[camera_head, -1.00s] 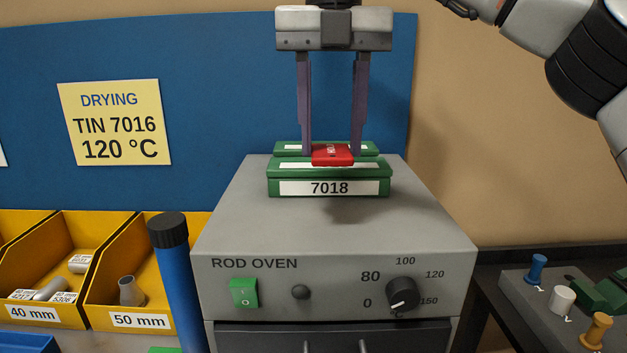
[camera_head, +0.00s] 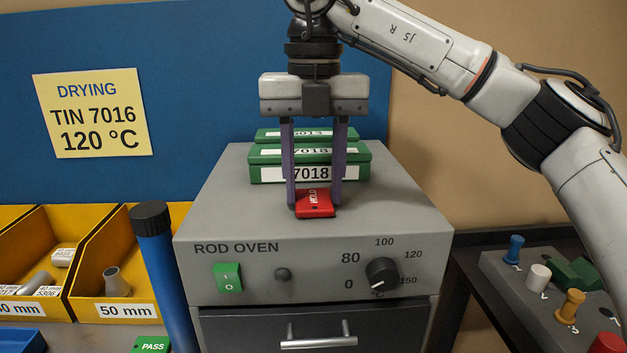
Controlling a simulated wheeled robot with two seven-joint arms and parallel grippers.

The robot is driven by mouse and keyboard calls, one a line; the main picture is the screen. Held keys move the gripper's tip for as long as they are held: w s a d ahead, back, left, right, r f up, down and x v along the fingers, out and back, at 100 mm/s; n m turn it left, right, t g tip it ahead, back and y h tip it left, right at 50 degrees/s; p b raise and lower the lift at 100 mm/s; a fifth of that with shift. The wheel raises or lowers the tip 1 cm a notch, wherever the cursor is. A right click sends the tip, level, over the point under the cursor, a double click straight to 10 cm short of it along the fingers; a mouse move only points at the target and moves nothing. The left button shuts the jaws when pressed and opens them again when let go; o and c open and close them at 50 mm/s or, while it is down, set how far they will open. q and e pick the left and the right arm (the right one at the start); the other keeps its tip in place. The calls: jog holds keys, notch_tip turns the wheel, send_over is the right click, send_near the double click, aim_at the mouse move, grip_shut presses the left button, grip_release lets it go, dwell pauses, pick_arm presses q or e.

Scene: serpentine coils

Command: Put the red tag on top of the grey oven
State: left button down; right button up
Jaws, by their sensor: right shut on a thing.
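The red tag (camera_head: 316,205), lettered HOLD, is at the front part of the top of the grey oven (camera_head: 215,207). My right gripper (camera_head: 315,203) points straight down with its purple fingers on either side of the tag, shut on it. The tag looks to be at or just above the oven's top surface; I cannot tell whether it touches. Its far part is between the fingers. My left gripper is not in view.
Green tins labelled 7018 (camera_head: 310,174) stand on the oven behind the tag. A blue tube with a black cap (camera_head: 163,265) stands left of the oven, by yellow bins (camera_head: 112,297). A peg block (camera_head: 545,300) is at right. The oven top's front left is clear.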

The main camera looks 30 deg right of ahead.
aim_at(314, 198)
jog(key=shift+f, duration=0.2)
jog(key=o, duration=1.1)
jog(key=shift+c, duration=0.2)
jog(key=shift+r, duration=0.1)
notch_tip(314, 198, up, 12)
